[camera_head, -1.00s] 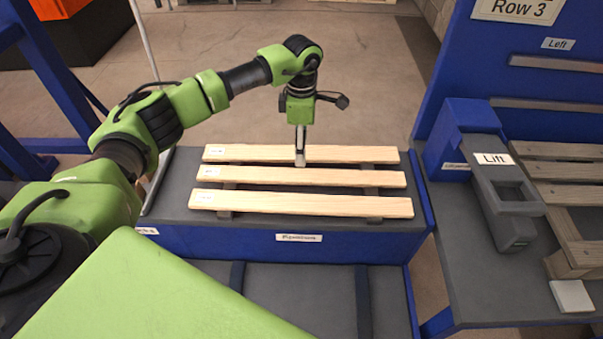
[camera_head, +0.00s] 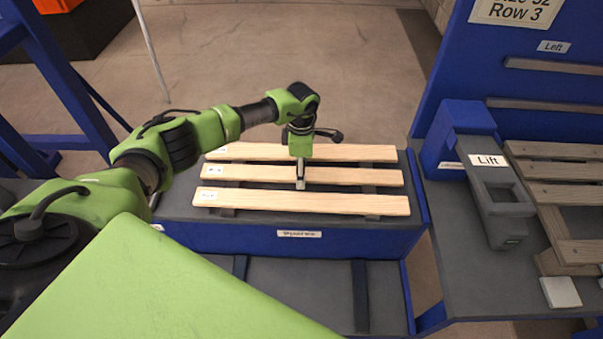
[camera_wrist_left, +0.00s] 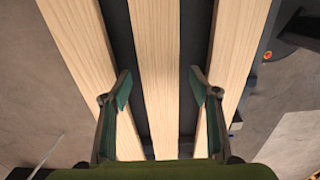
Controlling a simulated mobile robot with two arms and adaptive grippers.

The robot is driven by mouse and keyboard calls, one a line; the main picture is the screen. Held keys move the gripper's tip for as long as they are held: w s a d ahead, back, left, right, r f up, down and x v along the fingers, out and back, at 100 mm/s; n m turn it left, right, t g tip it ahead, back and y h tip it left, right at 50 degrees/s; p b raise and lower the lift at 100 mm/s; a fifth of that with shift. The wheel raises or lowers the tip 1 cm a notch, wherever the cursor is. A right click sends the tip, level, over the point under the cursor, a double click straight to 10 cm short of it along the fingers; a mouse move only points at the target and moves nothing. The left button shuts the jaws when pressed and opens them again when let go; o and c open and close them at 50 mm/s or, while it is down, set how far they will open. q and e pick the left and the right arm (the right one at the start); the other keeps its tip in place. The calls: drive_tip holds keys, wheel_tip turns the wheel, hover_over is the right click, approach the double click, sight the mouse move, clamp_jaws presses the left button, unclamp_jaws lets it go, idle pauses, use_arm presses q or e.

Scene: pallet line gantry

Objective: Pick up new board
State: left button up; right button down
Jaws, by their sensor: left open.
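Three pale new boards lie side by side across dark supports on a blue and grey stand (camera_head: 240,238): the back board (camera_head: 345,153), the middle board (camera_head: 355,177) and the front board (camera_head: 310,202). Each has a white label at its left end. My left gripper (camera_head: 300,183) points down over the middle board. In the left wrist view, the open fingers (camera_wrist_left: 160,88) sit to either side of the middle board (camera_wrist_left: 155,50), with the neighbouring boards outside them. Nothing is held. I cannot tell the exact height of the fingertips. My right gripper is not in view.
A grey bench (camera_head: 450,270) on the right carries a weathered pallet (camera_head: 560,195), a grey block labelled Lift (camera_head: 503,205) and a small white block (camera_head: 561,292). A blue frame (camera_head: 65,95) stands at left. The floor behind the boards is clear.

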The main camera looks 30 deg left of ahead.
use_arm(q)
drive_tip(key=c, duration=1.4)
drive_tip(key=shift+o, duration=0.2)
drive_tip(key=shift+r, duration=0.2)
